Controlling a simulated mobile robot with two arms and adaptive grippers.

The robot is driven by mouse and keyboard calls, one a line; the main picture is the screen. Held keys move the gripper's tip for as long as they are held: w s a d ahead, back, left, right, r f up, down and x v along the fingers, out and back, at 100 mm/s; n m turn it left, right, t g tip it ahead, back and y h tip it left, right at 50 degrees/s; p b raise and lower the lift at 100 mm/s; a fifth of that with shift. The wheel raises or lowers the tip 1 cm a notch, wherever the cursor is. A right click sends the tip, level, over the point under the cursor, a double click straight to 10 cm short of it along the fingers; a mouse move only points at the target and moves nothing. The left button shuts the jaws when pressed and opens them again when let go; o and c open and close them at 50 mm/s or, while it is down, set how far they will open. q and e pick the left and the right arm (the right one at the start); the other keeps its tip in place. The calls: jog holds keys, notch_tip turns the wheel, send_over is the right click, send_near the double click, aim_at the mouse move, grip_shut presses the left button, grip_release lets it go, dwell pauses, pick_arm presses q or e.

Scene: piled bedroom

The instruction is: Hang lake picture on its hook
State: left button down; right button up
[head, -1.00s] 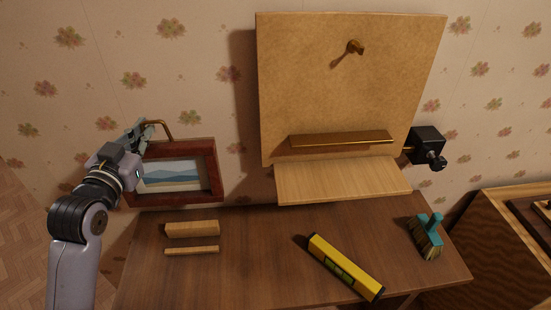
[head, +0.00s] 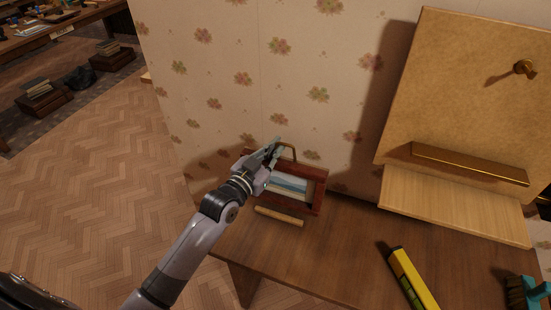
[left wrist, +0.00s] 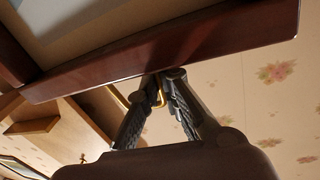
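The lake picture (head: 317,193) has a dark red-brown frame and a blue and pale lake scene, with a brass loop (head: 291,148) on top. My left gripper (head: 276,150) is at the loop. In the left wrist view the fingers (left wrist: 158,82) close around the brass loop, with the frame's edge (left wrist: 190,42) right beside them. The picture is upright over the table's back left part; whether it touches the table is unclear. The brass hook (head: 523,68) sticks out bare from the upper part of a tan board (head: 455,90). My right gripper is out of view.
The brown table (head: 310,255) carries a thin wood strip (head: 278,216) before the picture, a yellow level (head: 412,280) and a teal brush (head: 527,292). A brass ledge (head: 470,164) and a pale shelf (head: 450,205) jut out below the hook.

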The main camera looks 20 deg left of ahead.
aim_at(275, 177)
pick_arm(q)
notch_tip(275, 177, down, 2)
jog(key=shift+f, duration=0.15)
jog(key=shift+f+p, duration=0.35)
jog(key=shift+p, duration=0.05)
jog(key=shift+f, duration=0.45)
jog(key=c, duration=2.3)
grip_release()
jog(key=shift+f, duration=0.2)
jog(key=o, duration=0.5)
